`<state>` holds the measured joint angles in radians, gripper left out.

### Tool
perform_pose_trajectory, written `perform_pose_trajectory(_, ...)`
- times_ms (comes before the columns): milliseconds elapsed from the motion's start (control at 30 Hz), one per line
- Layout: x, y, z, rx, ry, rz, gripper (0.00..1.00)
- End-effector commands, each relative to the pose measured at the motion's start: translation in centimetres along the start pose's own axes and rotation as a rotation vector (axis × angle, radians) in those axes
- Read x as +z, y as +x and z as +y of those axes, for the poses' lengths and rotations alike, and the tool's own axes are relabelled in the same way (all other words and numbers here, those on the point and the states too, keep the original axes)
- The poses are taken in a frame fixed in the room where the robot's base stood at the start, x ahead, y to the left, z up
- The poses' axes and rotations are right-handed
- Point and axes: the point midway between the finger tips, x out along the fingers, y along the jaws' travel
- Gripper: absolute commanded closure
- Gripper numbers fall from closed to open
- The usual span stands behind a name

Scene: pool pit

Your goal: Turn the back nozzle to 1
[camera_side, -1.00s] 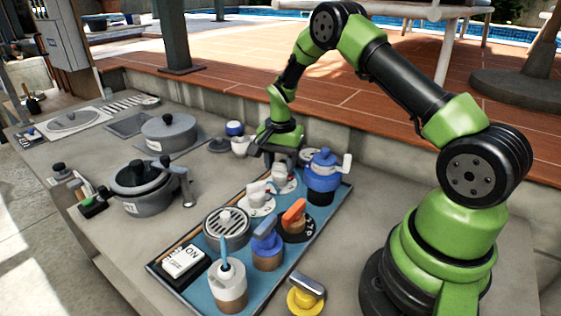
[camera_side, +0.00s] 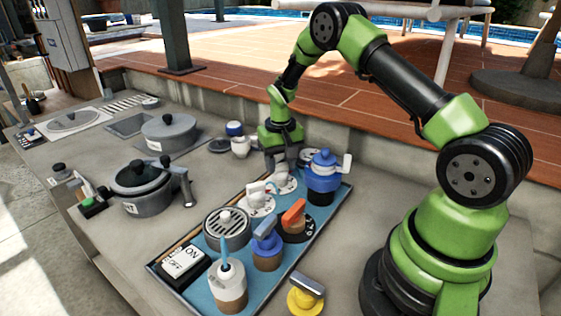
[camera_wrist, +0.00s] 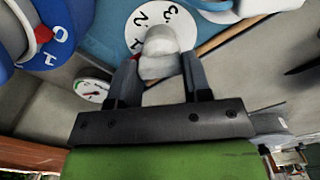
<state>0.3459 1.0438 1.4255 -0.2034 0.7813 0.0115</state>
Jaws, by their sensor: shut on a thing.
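The back nozzle is a white knob on a round white dial (camera_side: 288,187) at the far end of the blue tray. In the wrist view the nozzle (camera_wrist: 160,42) stands on its dial (camera_wrist: 168,18), where 2 and 3 are readable. Another mark beside the knob is partly covered. My gripper (camera_side: 281,165) points down over the nozzle and is shut on it. In the wrist view one finger of my gripper (camera_wrist: 160,66) is on each side of the nozzle. I cannot tell exactly which number the nozzle points to.
A tall blue-topped valve (camera_side: 323,172) stands close on the right. A second white nozzle (camera_side: 257,194) and an orange-handled valve (camera_side: 294,212) sit nearer the front. The blue tray (camera_side: 321,222) holds them. A raised wall (camera_side: 347,147) runs behind.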

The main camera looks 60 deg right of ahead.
Motion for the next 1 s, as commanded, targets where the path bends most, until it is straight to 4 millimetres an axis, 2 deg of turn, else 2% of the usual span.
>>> perform_pose_trajectory(600, 0.00, -0.09, 0.00, -0.001, -0.036, -0.001, 0.79)
perform_pose_trajectory(633, 0.01, -0.09, 0.00, -0.001, -0.036, -0.001, 0.48)
perform_pose_trajectory(700, 0.01, -0.08, 0.00, 0.000, -0.036, -0.001, 0.32)
perform_pose_trajectory(733, 0.01, -0.07, 0.00, 0.000, -0.036, -0.001, 0.30)
perform_pose_trajectory(1000, -0.01, -0.12, 0.00, 0.000, -0.036, 0.000, 0.30)
